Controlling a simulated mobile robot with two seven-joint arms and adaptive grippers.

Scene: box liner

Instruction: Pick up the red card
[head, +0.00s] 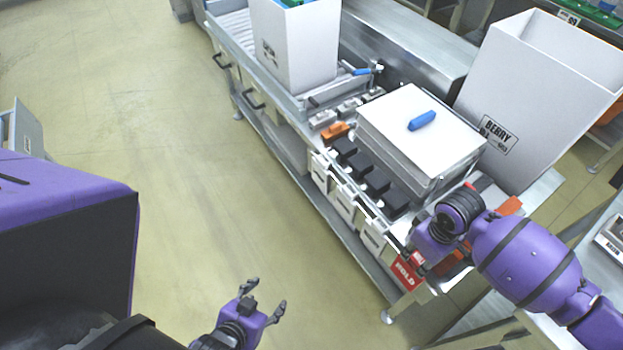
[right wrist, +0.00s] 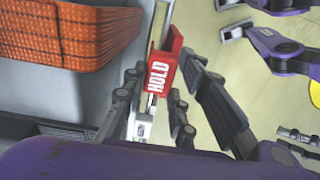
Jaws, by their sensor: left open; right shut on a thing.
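The red card (head: 405,273) with white HOLD lettering is at the front right end of the bench, by the hanging white cards. In the right wrist view the red card (right wrist: 160,72) lies between the fingertips. My right gripper (head: 418,262) is shut on it; its fingers partly cover the card in the head view. I cannot tell whether the card is clear of its holder. My left gripper (head: 264,306) is open and empty, low over the floor at the bottom centre.
Several white cards (head: 341,204) hang along the bench front below black blocks (head: 375,180). A white-topped box (head: 400,112) with a blue tool (head: 421,121) stands behind. A large BERRY box (head: 530,90) is at the back right. The floor (head: 190,190) left is clear.

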